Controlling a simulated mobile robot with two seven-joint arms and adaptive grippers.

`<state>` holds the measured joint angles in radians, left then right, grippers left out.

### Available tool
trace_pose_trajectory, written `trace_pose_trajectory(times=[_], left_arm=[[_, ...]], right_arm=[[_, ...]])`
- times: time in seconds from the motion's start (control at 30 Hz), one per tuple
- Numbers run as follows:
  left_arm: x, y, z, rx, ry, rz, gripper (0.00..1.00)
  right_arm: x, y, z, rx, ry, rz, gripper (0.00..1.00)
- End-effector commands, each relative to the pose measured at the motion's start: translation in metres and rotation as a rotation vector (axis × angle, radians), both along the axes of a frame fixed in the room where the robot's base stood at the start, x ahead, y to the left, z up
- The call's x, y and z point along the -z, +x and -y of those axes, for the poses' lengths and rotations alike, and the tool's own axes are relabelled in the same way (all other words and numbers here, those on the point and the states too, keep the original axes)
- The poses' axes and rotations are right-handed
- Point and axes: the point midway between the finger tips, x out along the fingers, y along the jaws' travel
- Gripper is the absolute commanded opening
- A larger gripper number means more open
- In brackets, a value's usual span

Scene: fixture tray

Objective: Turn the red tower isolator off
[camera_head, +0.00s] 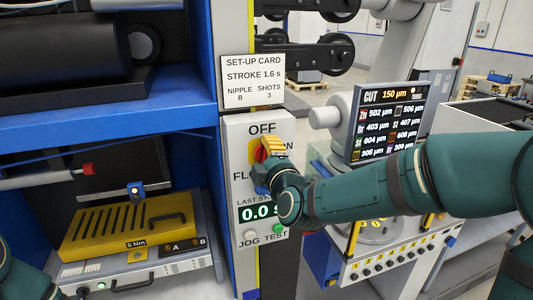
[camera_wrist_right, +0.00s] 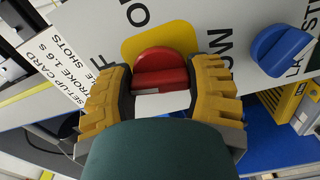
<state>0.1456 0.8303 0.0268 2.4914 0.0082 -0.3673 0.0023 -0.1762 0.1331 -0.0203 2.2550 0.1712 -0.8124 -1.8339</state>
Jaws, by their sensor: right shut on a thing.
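The red isolator knob (camera_head: 258,155) sits on a yellow plate on the pale tower panel (camera_head: 233,136), below OFF and beside ON. It is partly hidden by my right gripper (camera_head: 269,149). In the right wrist view the red knob (camera_wrist_right: 160,66) lies between the two yellow fingers of my right gripper (camera_wrist_right: 161,88), which is shut on it. The yellow plate (camera_wrist_right: 137,47) shows behind the knob. I cannot tell exactly which mark the knob points to. My left gripper is out of view; only a bit of my left arm shows at the lower left.
A blue FLOW knob (camera_wrist_right: 284,49) is close to the gripper on the same panel. Below are a 0.0 s display (camera_head: 259,213), a white JOG button (camera_head: 250,234) and a green TEST button (camera_head: 279,228). A set-up card (camera_head: 253,82) hangs above. A screen (camera_head: 388,123) stands behind my right arm.

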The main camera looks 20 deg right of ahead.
Motion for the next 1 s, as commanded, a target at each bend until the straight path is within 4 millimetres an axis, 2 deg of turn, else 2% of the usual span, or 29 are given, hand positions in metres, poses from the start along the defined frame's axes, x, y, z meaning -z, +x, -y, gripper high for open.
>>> trace_pose_trajectory(times=[0.4,0.97,1.0], left_arm=[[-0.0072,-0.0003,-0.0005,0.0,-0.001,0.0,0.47],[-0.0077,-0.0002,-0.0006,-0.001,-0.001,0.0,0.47],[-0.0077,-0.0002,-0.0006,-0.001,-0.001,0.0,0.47]], right_arm=[[0.0001,0.0,-0.0002,-0.001,-0.19,0.006,0.18],[0.0005,0.0,0.0,0.0,-0.218,0.006,0.18],[0.0005,0.0,0.0,0.0,-0.218,0.006,0.67]])
